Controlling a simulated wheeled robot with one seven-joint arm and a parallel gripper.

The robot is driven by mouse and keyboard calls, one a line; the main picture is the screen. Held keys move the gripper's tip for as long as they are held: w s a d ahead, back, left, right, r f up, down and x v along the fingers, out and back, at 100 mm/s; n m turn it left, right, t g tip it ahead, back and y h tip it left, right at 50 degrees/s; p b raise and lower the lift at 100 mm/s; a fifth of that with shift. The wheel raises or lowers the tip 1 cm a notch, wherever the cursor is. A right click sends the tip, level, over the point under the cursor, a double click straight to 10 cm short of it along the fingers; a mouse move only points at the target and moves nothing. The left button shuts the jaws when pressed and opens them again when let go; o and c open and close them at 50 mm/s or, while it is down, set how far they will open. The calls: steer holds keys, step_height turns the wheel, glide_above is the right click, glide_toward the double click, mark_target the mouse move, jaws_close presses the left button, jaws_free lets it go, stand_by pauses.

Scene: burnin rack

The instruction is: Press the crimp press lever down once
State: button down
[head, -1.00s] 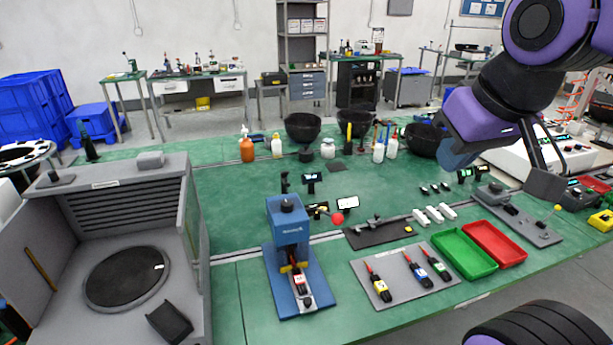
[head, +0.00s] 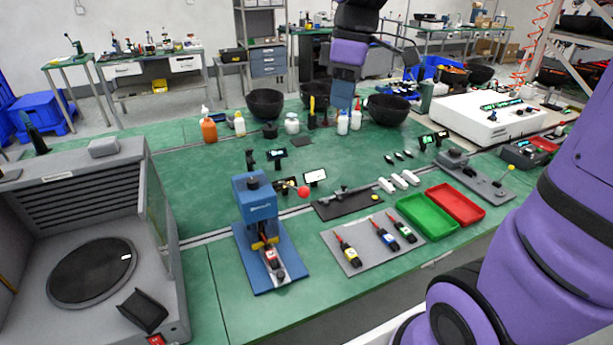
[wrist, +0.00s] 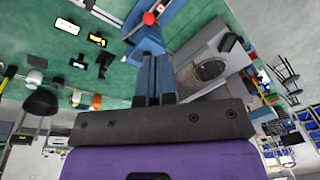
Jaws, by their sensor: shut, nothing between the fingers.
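The blue crimp press (head: 255,205) stands on the green bench on its blue base plate, left of the bench middle. Its lever ends in a red ball knob (head: 304,192) that sticks out to the right of the press. A red-and-white piece (head: 272,258) with a yellow part sits at the front of the press. My gripper (head: 341,108) is above the back of the bench, well behind the press, with its blue fingers together and empty. In the wrist view the red knob (wrist: 149,18) shows beyond the shut fingers (wrist: 155,60), apart from them.
A grey plate with several connectors (head: 330,245), a green tray (head: 402,209) and a red tray (head: 478,217) lie right of the press. A grey booth (head: 165,235) stands to the left. Black bowls (head: 264,93) and bottles (head: 209,135) stand behind.

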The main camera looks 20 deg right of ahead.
mark_target(305, 187)
steer(key=w+f+n+g+y, duration=0.2)
steer(key=w+f+n, duration=0.5)
steer(key=w, duration=0.4)
steer(key=shift+d+f+g, duration=0.25)
steer(key=shift+f+g, duration=0.4)
steer(key=shift+g, duration=0.15)
steer(key=shift+f, duration=0.1)
steer(key=x, duration=1.4)
steer(key=shift+w, duration=0.1)
